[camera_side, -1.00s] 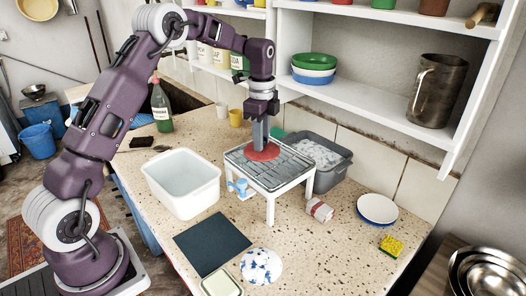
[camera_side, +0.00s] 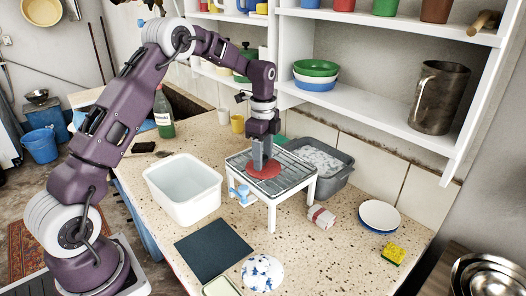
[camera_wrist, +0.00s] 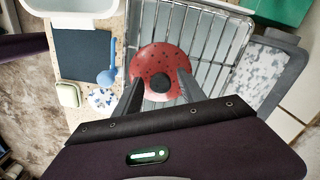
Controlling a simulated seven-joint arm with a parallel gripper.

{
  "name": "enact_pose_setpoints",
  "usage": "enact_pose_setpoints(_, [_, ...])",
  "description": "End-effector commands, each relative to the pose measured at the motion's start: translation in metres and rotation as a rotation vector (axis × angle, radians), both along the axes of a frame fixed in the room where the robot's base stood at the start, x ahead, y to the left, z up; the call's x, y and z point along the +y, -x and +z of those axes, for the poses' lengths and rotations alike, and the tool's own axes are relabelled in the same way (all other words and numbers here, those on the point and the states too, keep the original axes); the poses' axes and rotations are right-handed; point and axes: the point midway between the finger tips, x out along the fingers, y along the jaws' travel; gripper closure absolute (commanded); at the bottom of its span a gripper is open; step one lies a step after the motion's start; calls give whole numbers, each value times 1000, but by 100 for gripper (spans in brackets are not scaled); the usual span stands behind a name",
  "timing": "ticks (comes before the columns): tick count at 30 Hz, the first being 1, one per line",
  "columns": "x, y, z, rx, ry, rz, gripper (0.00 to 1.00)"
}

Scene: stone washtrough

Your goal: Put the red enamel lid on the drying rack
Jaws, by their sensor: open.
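The red enamel lid (camera_side: 266,172) lies flat on the bars of the white-legged drying rack (camera_side: 298,178). In the wrist view the lid (camera_wrist: 150,62) is round, red and dark-speckled, with a black knob (camera_wrist: 160,83) at its middle. My gripper (camera_side: 262,168) points down over the lid. In the wrist view its two fingers (camera_wrist: 160,80) are apart, one on each side of the knob, with a gap visible around it. The rack's wire bars (camera_wrist: 205,45) show to the right of the lid.
A white tub (camera_side: 183,190) stands left of the rack, and a grey basin (camera_side: 337,170) behind it. A light blue ladle (camera_wrist: 107,77) is at the rack's near side. A rolled cloth (camera_side: 321,217), plates (camera_side: 379,214) and a sponge (camera_side: 393,252) lie to the right. A shelf (camera_side: 370,110) overhangs behind.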

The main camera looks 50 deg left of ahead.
Motion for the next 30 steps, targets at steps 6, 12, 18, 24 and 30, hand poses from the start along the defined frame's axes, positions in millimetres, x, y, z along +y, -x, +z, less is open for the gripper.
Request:
enact_pose_setpoints(6, [0, -1, 49, -7, -2, 0, 52])
enact_pose_setpoints(12, [0, -1, 99, -6, -1, -1, 52])
enact_pose_setpoints(18, [0, -1, 120, -3, 0, -1, 52])
enact_pose_setpoints(24, [-11, 10, 138, -24, -8, 45, 52])
enact_pose_setpoints(30, [-71, 102, 211, -183, -11, 385, 52])
